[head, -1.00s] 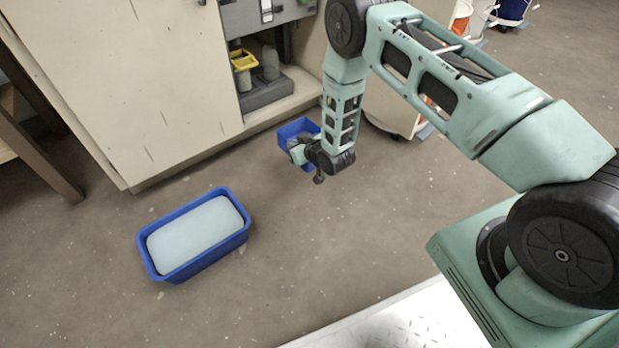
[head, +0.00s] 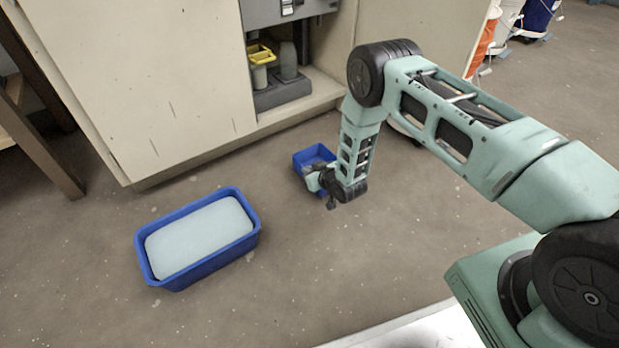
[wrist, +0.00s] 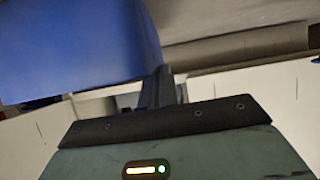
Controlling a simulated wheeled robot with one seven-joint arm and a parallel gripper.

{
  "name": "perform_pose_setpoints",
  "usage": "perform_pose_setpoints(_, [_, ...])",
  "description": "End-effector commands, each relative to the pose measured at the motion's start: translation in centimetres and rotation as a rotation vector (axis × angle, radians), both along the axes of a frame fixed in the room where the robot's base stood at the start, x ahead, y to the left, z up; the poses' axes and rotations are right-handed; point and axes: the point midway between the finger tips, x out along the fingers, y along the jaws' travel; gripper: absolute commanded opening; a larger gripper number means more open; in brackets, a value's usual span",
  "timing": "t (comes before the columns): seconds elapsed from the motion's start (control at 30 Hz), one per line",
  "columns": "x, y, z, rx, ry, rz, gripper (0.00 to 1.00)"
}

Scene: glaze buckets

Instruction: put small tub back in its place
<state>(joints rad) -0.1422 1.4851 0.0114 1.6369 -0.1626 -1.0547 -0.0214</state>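The small tub (head: 313,155) is blue and open-topped, on the far side of my gripper (head: 311,180) in the head view. My gripper is shut on the tub's near wall; the wrist and fingers hide part of that side. In the wrist view the small tub's blue wall (wrist: 80,45) fills the upper left, against the dark fingers (wrist: 160,85). I cannot tell how high the tub is above the floor. A large blue tub (head: 202,275) with a pale, light-blue filling stands on the floor to the left.
A cream cabinet (head: 150,90) stands behind, with an open bay (head: 280,95) holding a yellow container (head: 261,55) and grey parts. A wooden table leg (head: 45,155) is at the left. Orange and blue buckets stand at the upper right. Floor between the tubs is clear.

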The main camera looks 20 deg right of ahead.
Motion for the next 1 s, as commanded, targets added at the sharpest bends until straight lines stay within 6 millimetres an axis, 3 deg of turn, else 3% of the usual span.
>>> perform_pose_setpoints(0.07, [0.1, 0.0, -1.2, 0.0, -0.002, 0.0, 0.0])
perform_pose_setpoints(0.43, [0.0, 0.0, -1.3, 0.0, -0.001, 0.0, 0.0])
perform_pose_setpoints(0.5, [0.0, 0.0, -1.3, 0.0, 0.0, 0.0, 0.2])
perform_pose_setpoints(0.53, [0.0, 0.0, -1.2, 0.0, 0.0, 0.0, 0.25])
perform_pose_setpoints(0.87, [0.0, 0.0, -0.8, 0.0, -0.001, 0.0, 0.25])
perform_pose_setpoints(1.0, [-1.3, -0.4, 0.2, 0.0, 0.003, -0.001, 0.25])
